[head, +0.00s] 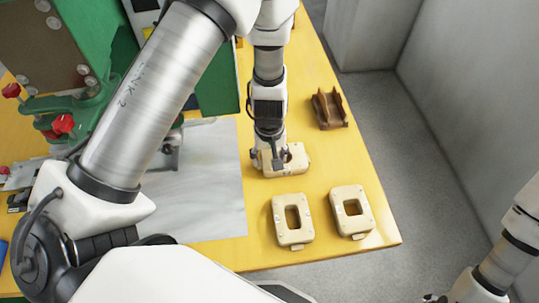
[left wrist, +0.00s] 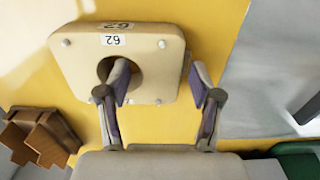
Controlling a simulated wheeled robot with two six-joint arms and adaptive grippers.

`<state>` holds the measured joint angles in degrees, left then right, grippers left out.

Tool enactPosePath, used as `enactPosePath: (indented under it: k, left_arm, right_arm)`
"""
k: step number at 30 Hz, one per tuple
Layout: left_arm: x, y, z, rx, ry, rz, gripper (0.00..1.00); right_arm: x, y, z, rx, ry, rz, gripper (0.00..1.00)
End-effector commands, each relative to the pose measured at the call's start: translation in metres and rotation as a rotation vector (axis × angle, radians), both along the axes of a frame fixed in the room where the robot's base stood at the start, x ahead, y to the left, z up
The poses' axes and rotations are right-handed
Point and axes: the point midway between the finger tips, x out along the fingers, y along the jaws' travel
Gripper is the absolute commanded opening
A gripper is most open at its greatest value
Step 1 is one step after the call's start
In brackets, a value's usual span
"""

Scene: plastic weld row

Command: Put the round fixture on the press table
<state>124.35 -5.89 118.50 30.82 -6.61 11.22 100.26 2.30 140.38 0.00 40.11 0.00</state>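The round fixture (head: 296,154) is a cream block with a round hole and lies on the yellow table. In the left wrist view the fixture (left wrist: 80,62) shows a "62" label and corner studs. My left gripper (head: 267,160) is down at its left side. In the left wrist view my left gripper (left wrist: 160,85) is open, one finger at the round hole and the other beyond the block's right edge. The press table appears to be the grey plate (head: 215,195) left of the fixture. Only part of my right arm shows at the lower right; its fingers are not clear.
Two cream fixtures with oblong openings, one (head: 293,241) nearer the plate and one (head: 366,228) to its right, lie in front. A brown cradle (head: 341,109) stands behind to the right. A green press (head: 105,50) with red knobs (head: 63,124) stands at left.

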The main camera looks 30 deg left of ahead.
Motion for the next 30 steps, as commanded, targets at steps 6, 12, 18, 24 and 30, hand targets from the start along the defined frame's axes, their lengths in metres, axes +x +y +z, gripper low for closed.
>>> enactPosePath:
  k: [6, 12, 18, 24, 30]
  left_arm:
    - [0.0, 0.0, 0.0, 0.0, 0.0, 0.0, 0.67]
    - [0.001, 0.0, 0.02, -0.001, -0.002, -0.001, 0.67]
    - [0.001, 0.0, 0.069, 0.0, -0.005, -0.002, 0.67]
    - [0.001, 0.0, 0.111, 0.0, -0.003, -0.001, 0.67]
    - [0.0, 0.0, 0.124, 0.0, 0.0, 0.0, 0.67]
  right_arm:
    - [0.0, 0.0, 0.0, 0.0, 0.0, 0.0, 0.4]
    - [0.0, 0.0, 0.01, 0.0, -0.001, 0.0, 0.4]
    - [0.0, 0.0, 0.018, 0.0, -0.001, 0.0, 0.4]
    - [0.0, 0.0, 0.019, 0.0, 0.0, 0.0, 0.4]
    - [0.0, 0.0, 0.019, 0.0, 0.0, 0.0, 0.4]
